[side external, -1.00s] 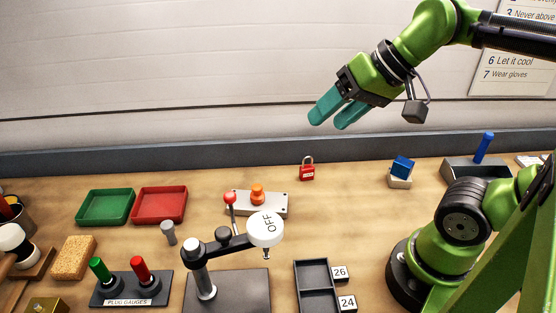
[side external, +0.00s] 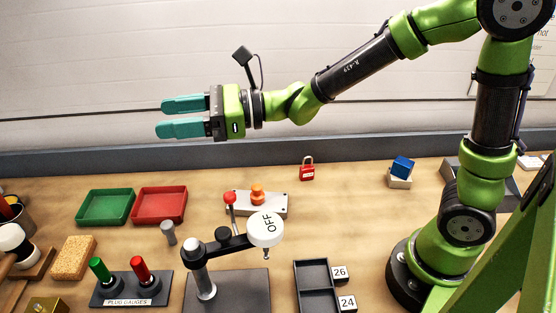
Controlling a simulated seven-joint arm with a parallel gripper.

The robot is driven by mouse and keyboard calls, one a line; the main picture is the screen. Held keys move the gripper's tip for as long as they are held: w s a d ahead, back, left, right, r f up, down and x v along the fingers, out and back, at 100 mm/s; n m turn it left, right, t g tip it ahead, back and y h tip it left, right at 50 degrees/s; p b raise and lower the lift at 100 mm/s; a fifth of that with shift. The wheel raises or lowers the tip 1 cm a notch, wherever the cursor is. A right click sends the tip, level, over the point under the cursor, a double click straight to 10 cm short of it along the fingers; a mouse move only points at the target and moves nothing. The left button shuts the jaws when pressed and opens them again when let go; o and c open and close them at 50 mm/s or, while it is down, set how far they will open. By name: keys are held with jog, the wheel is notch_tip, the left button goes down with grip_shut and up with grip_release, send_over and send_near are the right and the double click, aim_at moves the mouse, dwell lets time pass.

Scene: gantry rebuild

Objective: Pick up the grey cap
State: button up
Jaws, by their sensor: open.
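A small grey piece, upright with a slightly wider top, stands on the wooden bench below the red tray; it looks like the grey cap (side external: 168,233), though its shape is too small to be certain. My gripper (side external: 163,117) is open and empty, with its two teal fingers pointing left. It is high above the bench, in front of the pale wall in the picture, well above the grey cap and apart from it.
A green tray (side external: 105,207) and a red tray (side external: 159,204) lie behind the cap. A clamp with a white OFF disc (side external: 265,230) stands to its right. Plug gauges (side external: 131,288) and a sponge (side external: 73,257) are at front left. A red padlock (side external: 307,170) stands further back.

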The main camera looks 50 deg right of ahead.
notch_tip(320, 180, down, 20)
jog(key=w+m, duration=0.1)
jog(key=m, duration=0.1)
send_near(168, 229)
jog(key=w+f, duration=0.1)
jog(key=w+a+f, duration=0.1)
jog(key=shift+w+a+t, duration=0.3)
jog(key=shift+w+a+r+n, duration=0.15)
jog(key=shift+w+a+n, duration=0.15)
jog(key=shift+w+a, duration=0.25)
jog(key=shift+x, duration=3.05)
jog(key=shift+d, duration=0.1)
jog(key=c, duration=1)
